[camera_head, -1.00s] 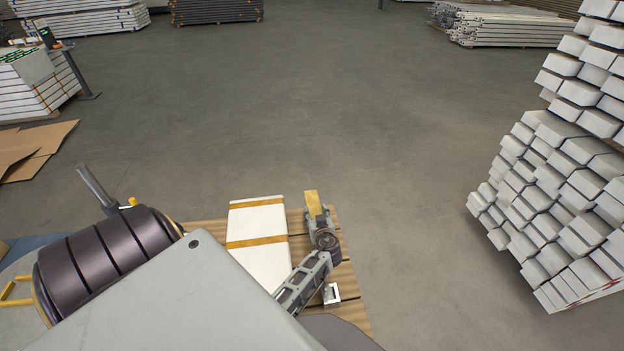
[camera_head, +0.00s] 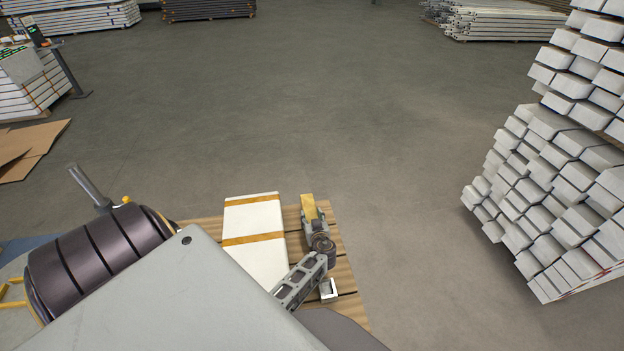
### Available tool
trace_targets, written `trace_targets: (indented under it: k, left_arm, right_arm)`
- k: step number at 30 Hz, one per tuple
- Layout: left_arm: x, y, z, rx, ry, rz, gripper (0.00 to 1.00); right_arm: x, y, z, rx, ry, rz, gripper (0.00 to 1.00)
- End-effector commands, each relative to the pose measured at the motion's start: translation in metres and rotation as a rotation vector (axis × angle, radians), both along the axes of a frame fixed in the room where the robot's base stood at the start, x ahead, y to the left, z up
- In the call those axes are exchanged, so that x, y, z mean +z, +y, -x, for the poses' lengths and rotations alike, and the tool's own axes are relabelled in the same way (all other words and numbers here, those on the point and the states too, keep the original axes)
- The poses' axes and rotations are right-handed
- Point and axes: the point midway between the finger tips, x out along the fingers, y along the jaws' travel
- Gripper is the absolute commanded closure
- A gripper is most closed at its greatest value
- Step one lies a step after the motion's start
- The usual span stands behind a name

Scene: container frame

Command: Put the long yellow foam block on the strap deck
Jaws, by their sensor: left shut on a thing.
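The long yellow foam block (camera_head: 309,207) is held upright or tilted at the tip of my left gripper (camera_head: 311,217), which is shut on it. Only part of the block shows above the fingers. The strap deck seems to be the white slab (camera_head: 252,218) with two orange-yellow bands, lying on a slatted wooden pallet (camera_head: 341,270). My left gripper is just right of the slab, over the pallet's right side. Whether the block touches anything below is hidden. My right gripper is not in view.
A large grey panel (camera_head: 190,300) covers the bottom foreground. A small white bracket (camera_head: 328,290) is near the pallet's right edge. Stacked white beams (camera_head: 560,190) rise at right. Open floor lies beyond.

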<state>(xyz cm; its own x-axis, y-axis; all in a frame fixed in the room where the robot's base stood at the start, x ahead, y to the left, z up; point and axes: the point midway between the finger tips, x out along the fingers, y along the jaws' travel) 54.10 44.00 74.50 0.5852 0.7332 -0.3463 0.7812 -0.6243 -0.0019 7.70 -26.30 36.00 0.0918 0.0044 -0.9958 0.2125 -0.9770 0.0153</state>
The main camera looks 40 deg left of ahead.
Motion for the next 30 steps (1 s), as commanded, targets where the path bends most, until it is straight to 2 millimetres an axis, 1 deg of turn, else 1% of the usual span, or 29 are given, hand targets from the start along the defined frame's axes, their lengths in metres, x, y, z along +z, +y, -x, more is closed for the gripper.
trace_targets:
  k: [3,9,20,25,26,30]
  left_arm:
    - [-0.012,0.000,-0.001,0.000,0.001,-0.001,0.68]
    - [-0.026,0.000,0.000,0.000,0.001,-0.001,0.68]
    - [-0.028,0.000,0.000,0.000,-0.001,-0.001,0.68]
    - [-0.030,0.000,0.000,0.000,-0.001,0.001,0.68]
    - [-0.030,0.000,0.000,0.000,-0.001,0.001,0.49]
    - [-0.030,0.000,0.000,0.000,0.000,0.000,0.31]
  right_arm:
    - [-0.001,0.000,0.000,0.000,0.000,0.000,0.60]
    - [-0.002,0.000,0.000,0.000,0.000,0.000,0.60]
    - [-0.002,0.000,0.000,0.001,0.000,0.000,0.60]
    - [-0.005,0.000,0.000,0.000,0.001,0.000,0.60]
    - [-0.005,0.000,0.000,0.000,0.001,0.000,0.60]
    - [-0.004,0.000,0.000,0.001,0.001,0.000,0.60]
